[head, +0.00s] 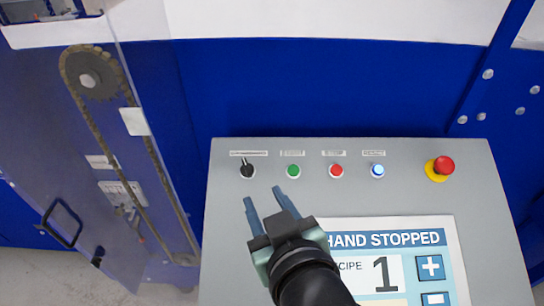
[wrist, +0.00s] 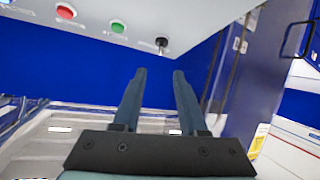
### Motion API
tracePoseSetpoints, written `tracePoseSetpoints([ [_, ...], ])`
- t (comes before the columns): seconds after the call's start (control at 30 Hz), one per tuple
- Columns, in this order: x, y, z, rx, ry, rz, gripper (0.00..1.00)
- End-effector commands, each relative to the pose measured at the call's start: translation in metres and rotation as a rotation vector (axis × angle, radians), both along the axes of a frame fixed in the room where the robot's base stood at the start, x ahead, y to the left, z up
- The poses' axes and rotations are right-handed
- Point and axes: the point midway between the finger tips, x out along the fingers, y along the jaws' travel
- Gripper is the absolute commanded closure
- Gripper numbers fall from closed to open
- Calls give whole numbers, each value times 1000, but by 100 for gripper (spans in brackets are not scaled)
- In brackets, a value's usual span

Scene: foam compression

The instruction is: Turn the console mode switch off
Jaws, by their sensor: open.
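The mode switch (head: 247,169) is a black knob at the left end of the row of controls on the grey console (head: 225,215). A small label sits above it. The knob also shows in the wrist view (wrist: 161,43), beyond my fingertips. My gripper (head: 263,196) is open and empty. In the head view its fingertips lie just below and to the right of the switch, with a gap between. In the wrist view the fingers (wrist: 158,72) point toward the switch without touching it. The exact switch setting is too small to tell.
To the right of the switch are a green button (head: 293,171), a red button (head: 336,170), a lit blue-white button (head: 377,170) and a red emergency stop (head: 443,165) on yellow. The screen (head: 400,238) reads "HAND STOPPED". A chain drive (head: 90,80) stands at left.

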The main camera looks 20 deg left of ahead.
Motion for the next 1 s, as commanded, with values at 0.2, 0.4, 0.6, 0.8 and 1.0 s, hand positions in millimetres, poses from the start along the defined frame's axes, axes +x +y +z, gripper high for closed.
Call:
tracePoseSetpoints([
  [0.2, 12, 11, -5, 7, -1, 3, 58],
  [0.4, 41, 31, -18, 5, -1, 4, 58],
  [0.6, 69, 49, -32, 4, 1, 3, 58],
  [0.8, 89, 61, -43, 5, -1, 3, 58],
  [1.0, 97, 66, -48, 4, -2, 2, 58],
])
